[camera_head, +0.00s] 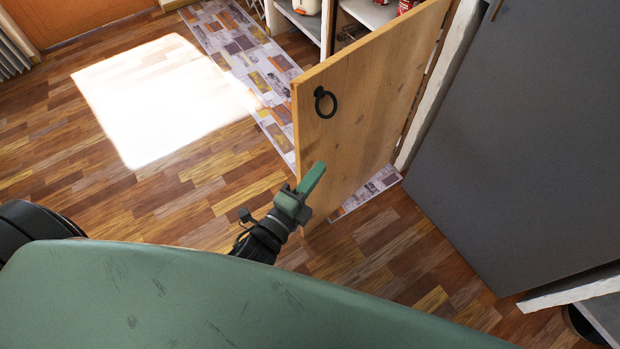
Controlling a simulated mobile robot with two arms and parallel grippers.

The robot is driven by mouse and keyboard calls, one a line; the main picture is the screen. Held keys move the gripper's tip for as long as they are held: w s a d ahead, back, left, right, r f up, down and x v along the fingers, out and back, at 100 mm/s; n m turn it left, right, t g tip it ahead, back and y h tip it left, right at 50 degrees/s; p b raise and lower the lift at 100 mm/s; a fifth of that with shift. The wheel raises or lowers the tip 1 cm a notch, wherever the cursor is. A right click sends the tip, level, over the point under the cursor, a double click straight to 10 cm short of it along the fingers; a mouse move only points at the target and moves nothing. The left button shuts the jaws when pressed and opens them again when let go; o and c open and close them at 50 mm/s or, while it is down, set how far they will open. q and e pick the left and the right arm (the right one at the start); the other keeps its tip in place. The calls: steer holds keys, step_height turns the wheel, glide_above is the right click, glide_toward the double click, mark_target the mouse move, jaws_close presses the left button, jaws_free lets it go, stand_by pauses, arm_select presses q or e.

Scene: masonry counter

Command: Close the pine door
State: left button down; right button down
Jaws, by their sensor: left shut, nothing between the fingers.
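The pine door (355,115) stands open in the middle of the head view, swung out from the masonry counter. It has a black ring handle (325,102) near its upper left edge. My left gripper (314,178) is shut and empty, in front of the door's lower left part and below the ring handle. Its green fingers overlap the door in the picture; I cannot tell whether they touch it. My right gripper is not in view.
A grey door panel (525,140) fills the right side. Open shelves (372,12) with items show behind the pine door. A patterned rug (238,52) runs along the counter. The wooden floor (190,190) to the left is clear, with a bright sunlit patch.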

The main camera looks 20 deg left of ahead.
mark_target(317, 145)
arm_select(q)
steer(key=w, duration=0.2)
steer(key=w+a, duration=0.1)
steer(key=w, duration=0.2)
steer(key=w+a, duration=0.1)
steer(key=w, duration=0.1)
steer(key=shift+w, duration=0.3)
steer(key=shift+a, duration=0.15)
